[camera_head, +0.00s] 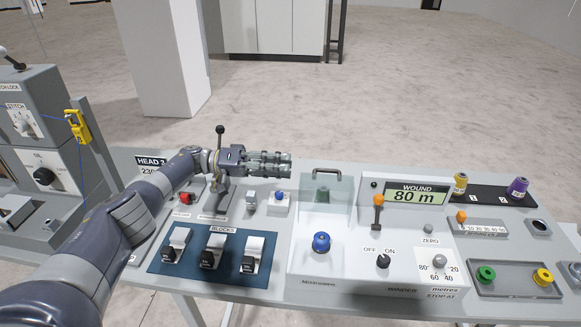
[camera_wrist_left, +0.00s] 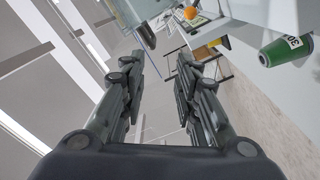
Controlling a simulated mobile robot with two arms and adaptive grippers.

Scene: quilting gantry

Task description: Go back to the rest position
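My left gripper (camera_head: 284,163) is over the back part of the grey console (camera_head: 335,285), its fingers pointing right. It is near a black-knobbed upright lever (camera_head: 220,150), which shows beside its wrist. In the left wrist view the two fingers of the left gripper (camera_wrist_left: 159,58) stand apart with nothing between them. The gripper appears to be above the panel surface, holding nothing. My right gripper is in neither view.
Right of the gripper are a clear-covered bay with a blue knob (camera_head: 321,242), an orange-topped lever (camera_head: 378,212) and a display reading 80 m (camera_head: 416,195). Rockers on a blue plate (camera_head: 160,272) lie below my arm. A yellow clip (camera_head: 78,127) hangs at left. Open floor lies behind.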

